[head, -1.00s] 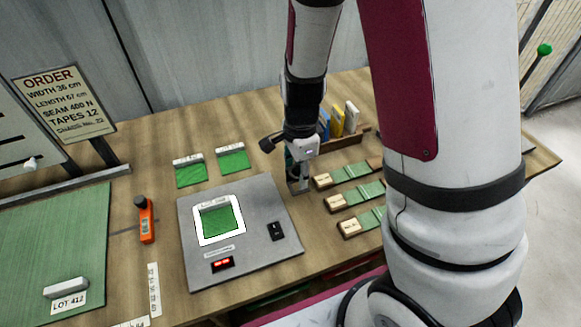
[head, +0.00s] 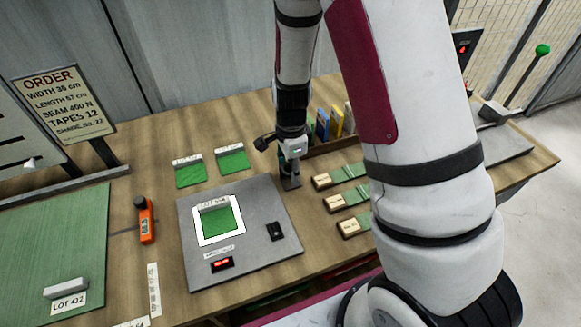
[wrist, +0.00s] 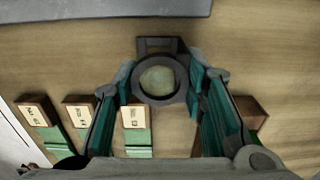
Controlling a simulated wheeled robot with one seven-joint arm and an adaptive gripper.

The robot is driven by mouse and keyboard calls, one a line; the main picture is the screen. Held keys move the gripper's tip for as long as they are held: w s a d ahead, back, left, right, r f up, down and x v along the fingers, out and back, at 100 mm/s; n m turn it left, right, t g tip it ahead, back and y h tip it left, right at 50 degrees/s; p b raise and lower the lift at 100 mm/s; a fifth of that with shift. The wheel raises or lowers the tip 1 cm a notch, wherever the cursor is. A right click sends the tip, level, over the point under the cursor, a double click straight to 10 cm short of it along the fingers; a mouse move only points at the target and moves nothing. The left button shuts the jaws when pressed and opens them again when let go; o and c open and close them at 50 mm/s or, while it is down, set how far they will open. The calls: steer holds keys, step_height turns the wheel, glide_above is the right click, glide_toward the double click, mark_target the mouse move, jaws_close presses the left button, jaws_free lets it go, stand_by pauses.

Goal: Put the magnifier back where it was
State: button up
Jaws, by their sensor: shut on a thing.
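My gripper (wrist: 160,84) is shut on the magnifier (wrist: 158,98), a dark ring with a round pale lens and a dark rectangular frame part. The teal-padded fingers press its ring from both sides in the wrist view. In the head view my gripper (head: 290,172) points down just beyond the upper right edge of the grey panel (head: 262,205), left of the wooden-headed green samples. The magnifier (head: 290,184) shows there only as a small grey piece under the fingers. I cannot tell whether it touches the table.
Green-strip samples with wooden heads (head: 333,202) lie right of the panel. A rack with coloured cards (head: 335,125) stands behind them. Two green swatches (head: 232,160) lie behind the panel. An orange tool (head: 146,222) lies to its left.

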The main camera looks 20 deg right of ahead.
steer(key=o, duration=1.3)
steer(key=s+r+n+t+y, duration=0.1)
steer(key=s+r+n, duration=0.3)
steer(key=r, duration=0.9)
steer(key=s+r+n+t, duration=0.1)
steer(key=s+r+n, duration=0.4)
steer(key=r, duration=0.8)
steer(key=shift+s+d+r+n+t+h, duration=0.15)
steer(key=shift+s+r+n+t, duration=0.35)
steer(key=shift+s+r+n, duration=0.85)
steer(key=shift+s+a+r+n+t+h, duration=0.15)
steer(key=shift+s+r+n+t, duration=0.35)
steer(key=shift+s+n, duration=1.55)
steer(key=shift+s+d+r+n+t+h, duration=0.15)
steer(key=shift+s+r+n+t, duration=0.65)
steer(key=shift+s, duration=1.45)
steer(key=shift+r+n+g, duration=0.15)
steer(key=shift+n+g, duration=0.15)
